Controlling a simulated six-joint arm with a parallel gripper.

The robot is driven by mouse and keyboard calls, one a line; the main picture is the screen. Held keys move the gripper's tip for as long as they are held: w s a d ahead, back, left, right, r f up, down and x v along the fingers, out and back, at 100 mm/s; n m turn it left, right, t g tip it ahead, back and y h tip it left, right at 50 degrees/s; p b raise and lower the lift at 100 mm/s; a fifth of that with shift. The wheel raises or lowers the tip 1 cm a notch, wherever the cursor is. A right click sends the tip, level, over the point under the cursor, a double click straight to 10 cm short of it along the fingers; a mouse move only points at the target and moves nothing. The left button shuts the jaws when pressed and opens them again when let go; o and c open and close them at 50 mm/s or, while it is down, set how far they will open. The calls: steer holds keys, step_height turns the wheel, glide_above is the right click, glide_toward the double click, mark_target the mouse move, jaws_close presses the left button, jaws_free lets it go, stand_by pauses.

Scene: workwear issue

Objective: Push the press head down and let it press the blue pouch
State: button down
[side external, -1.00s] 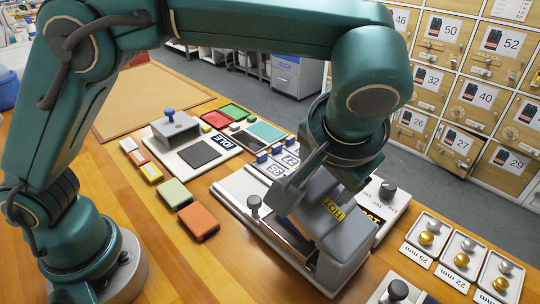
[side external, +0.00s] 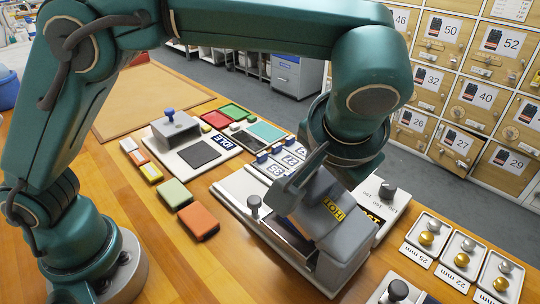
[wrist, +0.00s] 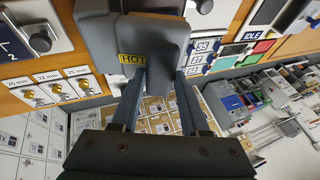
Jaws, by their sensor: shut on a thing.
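The grey press head (side external: 335,205) with a yellow HOT label sits tilted over its base (side external: 310,270), with a gap showing along its near left side. It also fills the upper middle of the wrist view (wrist: 135,35). My gripper (side external: 305,185) is at the head's upper side. In the wrist view, its two fingers reach up to the head, with their tips against or behind it, and are shut on the press head. The blue pouch cannot be made out; the head and gripper cover most of the area under it.
Several knob plates (side external: 427,238) stand further right. A second station (side external: 200,155) with a blue knob is behind left. Green (side external: 174,193) and orange (side external: 198,221) pouches lie left. Bare wood is in front left.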

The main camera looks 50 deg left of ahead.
steer(key=shift+a, duration=0.1)
stand_by(0.7)
steer(key=shift+a+f+h, duration=0.75)
steer(key=shift+a+h, duration=0.15)
steer(key=shift+h, duration=0.2)
steer(key=shift+a+f+n, duration=0.3)
steer(key=shift+a+f, duration=0.3)
steer(key=shift+f, duration=0.05)
steer(key=shift+c, duration=2)
jaws_free()
